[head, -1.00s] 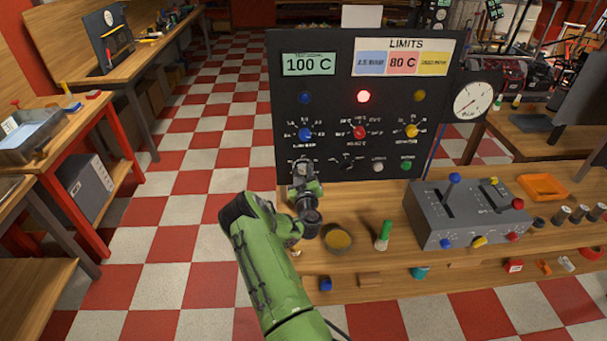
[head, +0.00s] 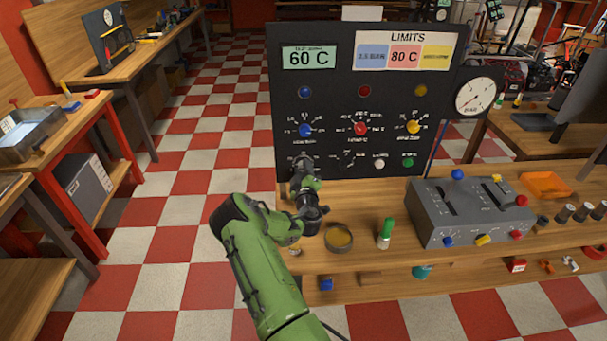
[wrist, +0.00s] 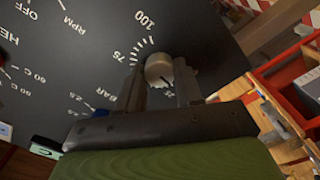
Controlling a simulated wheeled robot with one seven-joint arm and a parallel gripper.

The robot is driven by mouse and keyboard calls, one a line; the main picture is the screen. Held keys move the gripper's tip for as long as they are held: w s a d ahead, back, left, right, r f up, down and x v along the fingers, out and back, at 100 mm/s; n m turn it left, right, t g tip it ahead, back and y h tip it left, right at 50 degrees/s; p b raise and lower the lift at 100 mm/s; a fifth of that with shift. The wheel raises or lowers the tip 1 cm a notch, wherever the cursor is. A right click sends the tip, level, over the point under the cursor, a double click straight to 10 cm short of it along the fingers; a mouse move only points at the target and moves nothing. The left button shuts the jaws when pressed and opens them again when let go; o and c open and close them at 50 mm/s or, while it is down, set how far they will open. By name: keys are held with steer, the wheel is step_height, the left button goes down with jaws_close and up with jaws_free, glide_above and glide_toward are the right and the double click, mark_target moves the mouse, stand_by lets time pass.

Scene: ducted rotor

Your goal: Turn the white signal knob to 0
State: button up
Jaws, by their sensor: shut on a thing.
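The white signal knob (wrist: 158,68) is on the black panel (wrist: 85,60), between my two fingers in the wrist view. My gripper (wrist: 160,82) is shut on it, with one finger on each side. A short dark mark shows on the knob's lower part. Printed ticks run round its upper left, with 75 and 100 readable; the lower part of the scale is mostly hidden by my fingers. In the head view my gripper (head: 303,168) is at the panel's lower left and covers the knob.
The panel's display (head: 309,57) reads 60 C and its red lamp (head: 364,91) is dark. Other knobs, such as the red one (head: 361,128), sit above and to the right. A round dish (head: 338,237), a green-capped bottle (head: 385,233) and a grey lever box (head: 470,213) stand on the bench.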

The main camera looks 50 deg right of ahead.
steer(key=n, duration=0.6)
steer(key=shift+f+b, duration=0.1)
steer(key=shift+b, duration=0.3)
steer(key=shift+n, duration=0.3)
steer(key=o, duration=1)
steer(key=shift+o, duration=0.2)
steer(key=b+v, duration=1.5)
steer(key=b, duration=0.2)
steer(key=shift+s+a, duration=0.3)
